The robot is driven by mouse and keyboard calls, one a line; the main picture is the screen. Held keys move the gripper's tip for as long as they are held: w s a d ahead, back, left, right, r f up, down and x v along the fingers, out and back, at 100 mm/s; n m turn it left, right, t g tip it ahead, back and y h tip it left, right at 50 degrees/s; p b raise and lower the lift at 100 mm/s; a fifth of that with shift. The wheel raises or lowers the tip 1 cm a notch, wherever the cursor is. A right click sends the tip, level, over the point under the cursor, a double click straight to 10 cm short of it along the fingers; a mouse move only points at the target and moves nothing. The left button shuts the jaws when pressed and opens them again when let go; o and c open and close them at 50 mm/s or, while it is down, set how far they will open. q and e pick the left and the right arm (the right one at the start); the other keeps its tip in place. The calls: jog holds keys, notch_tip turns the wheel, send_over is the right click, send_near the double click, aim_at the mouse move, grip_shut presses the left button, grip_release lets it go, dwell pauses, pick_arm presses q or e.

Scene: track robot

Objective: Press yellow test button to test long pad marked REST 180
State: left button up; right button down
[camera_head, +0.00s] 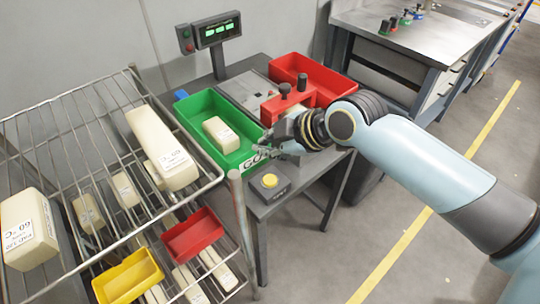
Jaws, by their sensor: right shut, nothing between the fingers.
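The yellow test button (270,181) sits on a small dark box at the front edge of the grey table. My right gripper (272,149) is shut and empty, a little behind and above the button, apart from it in the picture. A red test fixture (288,103) with black knobs stands behind the gripper. A pale piece shows at the fixture beside my wrist, mostly hidden, so I cannot tell whether it is the long pad. A long cream pad (152,135) lies on the rack's top shelf; its label is too small to read surely. My left gripper is not in view.
A green bin (196,108) holding a cream pad (220,134) and a red bin (335,83) stand on the table. A display (217,31) rises behind. The wire rack (70,107) at left holds several pads and small bins. Floor at right is clear.

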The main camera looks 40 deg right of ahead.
jog(key=b, duration=0.6)
send_over(269, 181)
notch_tip(269, 181, down, 7)
jog(key=shift+a+r, duration=0.1)
jog(key=shift+f+b, duration=0.65)
jog(key=shift+f, duration=0.15)
jog(key=shift+f, duration=0.35)
jog(key=shift+f+b, duration=0.4)
jog(key=shift+f, duration=0.05)
dwell(0.8)
dwell(0.3)
jog(key=shift+r+p, duration=0.85)
jog(key=shift+p, duration=0.05)
